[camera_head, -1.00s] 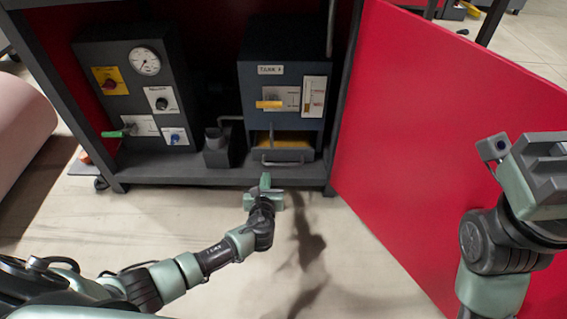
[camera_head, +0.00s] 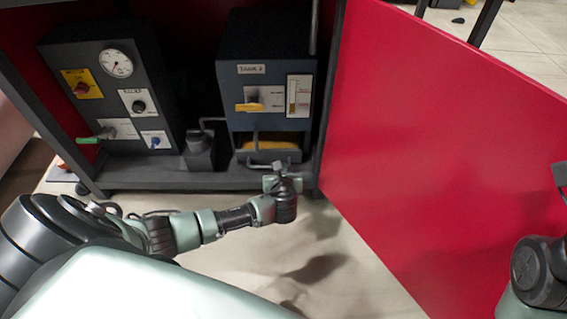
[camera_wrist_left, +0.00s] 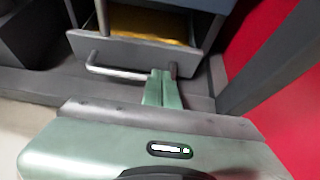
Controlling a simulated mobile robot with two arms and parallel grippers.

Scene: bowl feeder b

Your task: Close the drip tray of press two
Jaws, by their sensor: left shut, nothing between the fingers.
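The drip tray (camera_head: 256,157) is a grey drawer low in the dark press unit (camera_head: 263,70). It stands partly out, and yellow shows inside. Its bar handle (camera_wrist_left: 122,74) runs across the front in the left wrist view, where the drawer front (camera_wrist_left: 130,56) shows too. My left gripper (camera_head: 278,170) is shut and empty at the right part of the handle. In the left wrist view its green fingertips (camera_wrist_left: 161,82) overlap the handle's right end; I cannot tell whether they touch it. Only part of my right arm shows at the right edge; its fingers are out of view.
A red panel (camera_head: 430,130) stands to the right of the cabinet. A control box with a gauge (camera_head: 116,64) and a small grey container (camera_head: 200,150) are left of the press. The cabinet's dark base ledge (camera_head: 150,176) runs below. Bare floor lies in front.

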